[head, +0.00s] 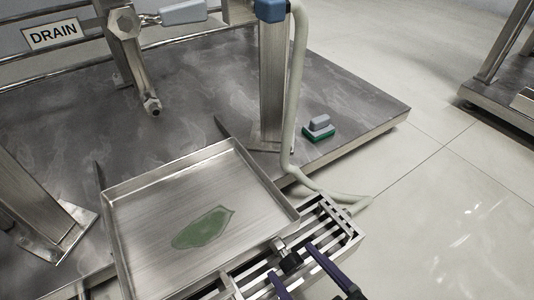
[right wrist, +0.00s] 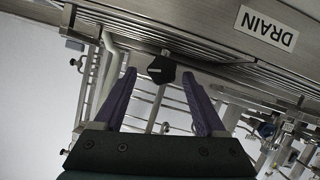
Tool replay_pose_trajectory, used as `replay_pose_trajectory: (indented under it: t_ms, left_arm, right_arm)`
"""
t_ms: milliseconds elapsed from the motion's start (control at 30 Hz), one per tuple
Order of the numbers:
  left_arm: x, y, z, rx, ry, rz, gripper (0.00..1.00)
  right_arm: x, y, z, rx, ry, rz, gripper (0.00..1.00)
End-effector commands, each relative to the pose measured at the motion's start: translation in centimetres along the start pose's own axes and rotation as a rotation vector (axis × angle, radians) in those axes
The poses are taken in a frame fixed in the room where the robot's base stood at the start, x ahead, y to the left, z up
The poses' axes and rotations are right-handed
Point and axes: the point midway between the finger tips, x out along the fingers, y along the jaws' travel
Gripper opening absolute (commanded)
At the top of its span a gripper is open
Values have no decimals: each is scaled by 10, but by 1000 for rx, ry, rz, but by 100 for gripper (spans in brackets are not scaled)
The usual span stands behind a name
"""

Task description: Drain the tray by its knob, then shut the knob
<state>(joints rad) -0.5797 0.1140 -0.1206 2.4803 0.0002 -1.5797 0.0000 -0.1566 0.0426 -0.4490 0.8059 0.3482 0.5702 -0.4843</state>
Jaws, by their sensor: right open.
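The steel tray (head: 120,231) lies in the lower middle of the head view, with a green puddle (head: 203,228) on its floor. A black knob (head: 290,263) sits at the tray's right front edge; it also shows in the right wrist view (right wrist: 161,69). My right gripper (head: 291,262) has purple fingers and is open. In the right wrist view its fingertips (right wrist: 158,76) lie either side of the knob, with gaps showing on both sides. My left gripper is not in view.
A slatted metal grate (head: 335,222) lies beside the tray. A green and grey scrubber (head: 319,128) lies on the skid deck (head: 360,100). A DRAIN sign (head: 53,34) and a grey-handled valve (head: 183,12) are at upper left.

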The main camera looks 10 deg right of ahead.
Motion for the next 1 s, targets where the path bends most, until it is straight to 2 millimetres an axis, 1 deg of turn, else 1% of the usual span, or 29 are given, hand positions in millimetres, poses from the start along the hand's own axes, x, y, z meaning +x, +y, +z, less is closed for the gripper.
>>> replay_pose_trajectory:
  t_ms: [33,200,500,1000]
  left_arm:
    - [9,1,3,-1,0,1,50]
    - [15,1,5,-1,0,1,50]
    - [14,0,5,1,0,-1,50]
    - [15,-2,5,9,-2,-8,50]
  right_arm:
    - [10,-1,4,1,2,1,73]
    - [24,0,2,1,-1,1,73]
    - [25,0,0,0,-2,1,73]
    - [25,0,1,0,-3,0,17]
